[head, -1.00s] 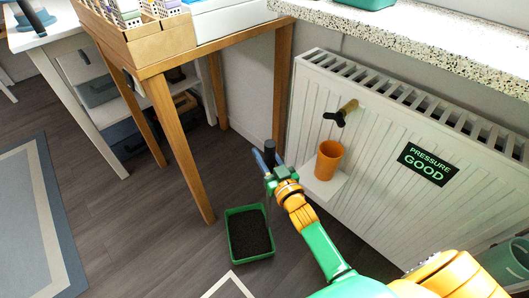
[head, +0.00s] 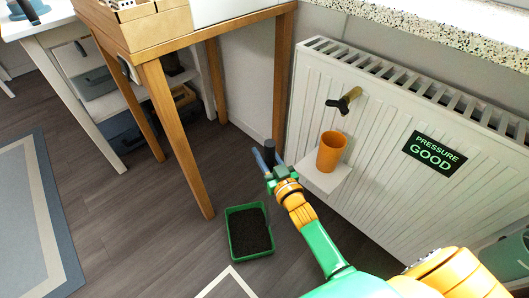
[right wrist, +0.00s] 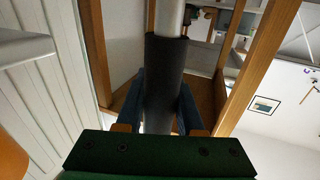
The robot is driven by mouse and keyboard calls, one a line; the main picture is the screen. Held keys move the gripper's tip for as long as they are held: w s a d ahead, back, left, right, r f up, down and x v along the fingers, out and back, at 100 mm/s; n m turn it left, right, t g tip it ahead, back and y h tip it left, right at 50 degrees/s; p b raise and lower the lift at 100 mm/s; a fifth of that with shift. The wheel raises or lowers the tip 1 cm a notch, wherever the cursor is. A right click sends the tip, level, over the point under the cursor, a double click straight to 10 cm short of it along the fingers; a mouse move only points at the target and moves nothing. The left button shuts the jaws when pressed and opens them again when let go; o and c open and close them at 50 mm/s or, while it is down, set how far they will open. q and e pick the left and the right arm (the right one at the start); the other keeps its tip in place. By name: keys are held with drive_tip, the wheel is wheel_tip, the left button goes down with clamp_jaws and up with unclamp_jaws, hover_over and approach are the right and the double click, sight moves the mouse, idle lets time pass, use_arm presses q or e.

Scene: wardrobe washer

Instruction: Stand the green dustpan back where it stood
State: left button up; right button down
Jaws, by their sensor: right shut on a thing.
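The green dustpan (head: 232,237) shows in the head view as a tray with a dark inside, low over or on the floor; I cannot tell which. An upright pole with a dark grip (head: 270,150) stands above it; where pole and tray join is unclear. My right gripper (head: 263,159) has its blue fingers around this pole. In the right wrist view the dark grip (right wrist: 165,75) runs up between the two blue fingers (right wrist: 160,105), with a pale pole above it. My left gripper is out of view.
A white-outlined mark (head: 232,277) lies on the floor just below the dustpan in the picture. A wooden table leg (head: 180,145) stands to its left. A radiator (head: 385,165) with a small shelf and orange cup (head: 331,152) is to the right.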

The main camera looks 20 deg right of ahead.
drive_tip(key=shift+f+b, duration=0.35)
drive_tip(key=shift+b, duration=0.05)
drive_tip(key=shift+c, duration=0.6)
unclamp_jaws()
